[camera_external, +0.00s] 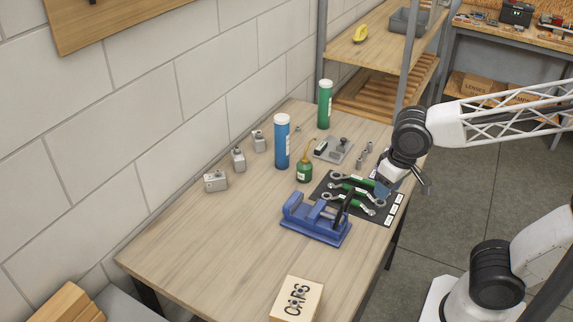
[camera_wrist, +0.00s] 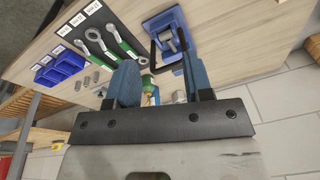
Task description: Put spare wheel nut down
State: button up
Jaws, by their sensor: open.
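My gripper (camera_external: 383,190) is open over the right part of the workbench, above or beside the dark tool mat. Its two blue fingers stand wide apart in the wrist view (camera_wrist: 162,80), with nothing visibly held between them. Several small grey metal pieces (camera_external: 361,161) stand near the bench's right edge, and such pieces also show in the wrist view (camera_wrist: 96,76). I cannot tell which one, if any, is the spare wheel nut. Green-handled wrenches (camera_external: 352,190) lie on the dark mat (camera_external: 380,216); they also show in the wrist view (camera_wrist: 95,38).
A blue vise (camera_external: 316,222) stands left of the mat. A green oil can (camera_external: 304,172), a blue tube (camera_external: 282,142) and a green tube (camera_external: 325,104) stand behind. A CAPS box (camera_external: 297,300) is in front. Blue bins (camera_wrist: 62,66) show in the wrist view. The bench's left front (camera_external: 200,255) is clear.

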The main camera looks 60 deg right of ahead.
jog(key=s+d+f+n, duration=0.1)
jog(key=s+d+n, duration=0.2)
jog(key=s+d, duration=0.2)
jog(key=shift+s+d+t, duration=0.3)
jog(key=shift+s+d, duration=0.05)
jog(key=shift+s, duration=0.2)
dwell(0.9)
